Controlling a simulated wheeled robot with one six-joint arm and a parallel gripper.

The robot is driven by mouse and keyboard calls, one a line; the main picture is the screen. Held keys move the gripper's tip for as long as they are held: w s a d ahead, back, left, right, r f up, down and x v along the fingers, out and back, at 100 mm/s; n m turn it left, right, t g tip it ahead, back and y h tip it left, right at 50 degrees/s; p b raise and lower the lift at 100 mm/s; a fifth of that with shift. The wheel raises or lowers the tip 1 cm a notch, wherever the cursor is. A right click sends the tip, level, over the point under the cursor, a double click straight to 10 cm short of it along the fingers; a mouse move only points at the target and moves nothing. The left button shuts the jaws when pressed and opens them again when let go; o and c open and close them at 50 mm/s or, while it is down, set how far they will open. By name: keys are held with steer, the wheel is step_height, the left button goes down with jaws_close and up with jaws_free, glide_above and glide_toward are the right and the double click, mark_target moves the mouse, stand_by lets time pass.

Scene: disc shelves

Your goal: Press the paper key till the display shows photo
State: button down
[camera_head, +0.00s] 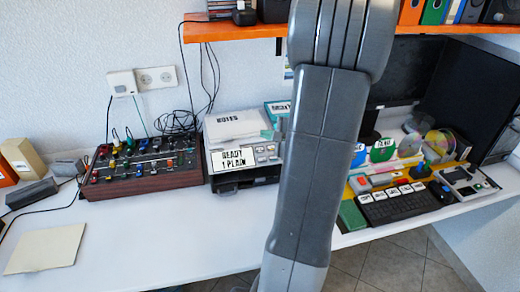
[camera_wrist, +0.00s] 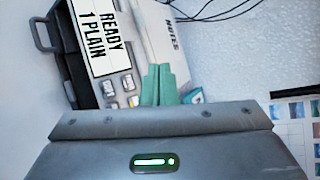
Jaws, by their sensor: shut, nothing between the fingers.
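The printer (camera_head: 245,178) stands on the white desk in the head view, left of my arm. Its display (camera_head: 233,158) reads "READY 1 PLAIN"; the same display (camera_wrist: 96,35) shows sideways in the wrist view. A small group of grey keys (camera_wrist: 120,92) sits beside the display; their labels are too small to read, so I cannot tell which is the paper key. My gripper (camera_wrist: 158,70) shows green fingers, shut and empty, pointing toward the printer just right of the keys. Whether they touch it is unclear.
A white stack marked "NOTES" (camera_head: 231,123) lies on top of the printer. A mixer (camera_head: 145,165) with coloured knobs stands left of it. A keyboard (camera_head: 400,202) and discs lie right of my arm. An orange shelf (camera_head: 235,30) hangs above. The front left desk is mostly clear.

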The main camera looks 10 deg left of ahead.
mark_target(257, 147)
steer(key=w+f+b, duration=0.1)
steer(key=f, duration=0.1)
steer(key=w+a+f+b, duration=0.1)
steer(key=f, duration=0.1)
steer(key=w+f+b, duration=0.1)
steer(key=f+b, duration=0.1)
steer(key=shift+a+f, duration=0.15)
steer(key=shift+f, duration=0.1)
steer(key=shift+w+a+f+b, duration=0.2)
steer(key=shift+w+f+b, duration=0.25)
steer(key=shift+f+b, duration=0.2)
steer(key=shift+f, duration=0.1)
stand_by(1.4)
steer(key=shift+w+f+b, duration=0.2)
steer(key=shift+f+b, duration=0.05)
steer(key=shift+b, duration=0.35)
steer(key=shift+w+a+f+b, duration=0.15)
steer(key=shift+f+b, duration=0.2)
steer(key=shift+b, duration=0.1)
stand_by(0.4)
steer(key=shift+r, duration=0.1)
steer(key=shift+s+r+p, duration=0.3)
steer(key=shift+s+r, duration=0.05)
steer(key=shift+r, duration=0.35)
